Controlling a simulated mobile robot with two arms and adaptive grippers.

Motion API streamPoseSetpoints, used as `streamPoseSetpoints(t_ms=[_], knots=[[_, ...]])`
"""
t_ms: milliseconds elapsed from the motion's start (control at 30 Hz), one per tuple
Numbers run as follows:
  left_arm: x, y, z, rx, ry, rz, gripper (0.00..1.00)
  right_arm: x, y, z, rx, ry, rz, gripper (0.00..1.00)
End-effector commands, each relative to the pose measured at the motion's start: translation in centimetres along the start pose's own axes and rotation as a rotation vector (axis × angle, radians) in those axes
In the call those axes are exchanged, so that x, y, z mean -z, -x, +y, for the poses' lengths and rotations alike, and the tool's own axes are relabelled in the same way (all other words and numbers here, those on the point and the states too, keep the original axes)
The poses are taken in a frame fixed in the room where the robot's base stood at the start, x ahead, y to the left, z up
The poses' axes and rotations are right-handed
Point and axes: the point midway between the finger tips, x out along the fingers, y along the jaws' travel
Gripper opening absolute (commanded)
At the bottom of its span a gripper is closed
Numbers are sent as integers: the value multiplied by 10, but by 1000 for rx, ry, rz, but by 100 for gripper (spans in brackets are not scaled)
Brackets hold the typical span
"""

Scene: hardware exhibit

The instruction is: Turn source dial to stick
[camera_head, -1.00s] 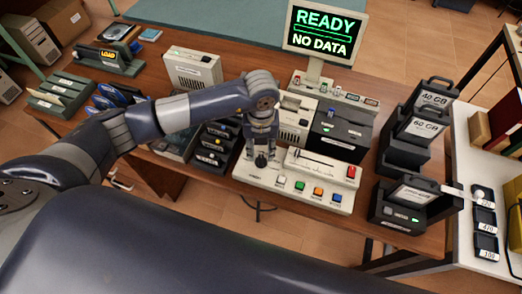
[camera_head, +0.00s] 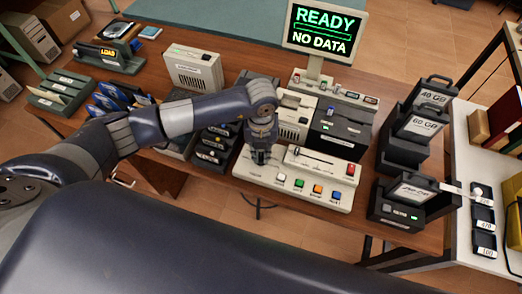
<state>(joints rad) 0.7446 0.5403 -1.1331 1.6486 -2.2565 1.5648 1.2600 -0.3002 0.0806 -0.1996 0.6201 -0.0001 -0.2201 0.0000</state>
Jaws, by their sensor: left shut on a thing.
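The cream control console (camera_head: 292,203) sits at the front of the wooden bench, with a row of coloured buttons and a slot on top. My left gripper (camera_head: 261,157) points down over the console's left end. It is shut on the source dial there, which is mostly hidden by the fingers. The dial's markings and setting cannot be read. The screen (camera_head: 325,32) behind reads "READY" and "NO DATA". My right gripper is not in view.
A black drive unit (camera_head: 340,128) stands right behind the console. Black storage docks (camera_head: 403,155) stand to its right, and small stacked drives (camera_head: 213,150) to its left. A white side table (camera_head: 462,255) is at the far right.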

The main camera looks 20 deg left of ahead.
Motion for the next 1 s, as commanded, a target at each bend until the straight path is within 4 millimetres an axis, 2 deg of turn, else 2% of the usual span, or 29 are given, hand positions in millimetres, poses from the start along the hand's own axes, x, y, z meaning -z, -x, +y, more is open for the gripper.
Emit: streamPoseSetpoints(t_ms=[367,1000], knots=[[-1,-3,-1,1,-163,-2,0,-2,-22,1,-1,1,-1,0],[0,-5,-5,0,-760,-5,0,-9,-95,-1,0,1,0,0]])
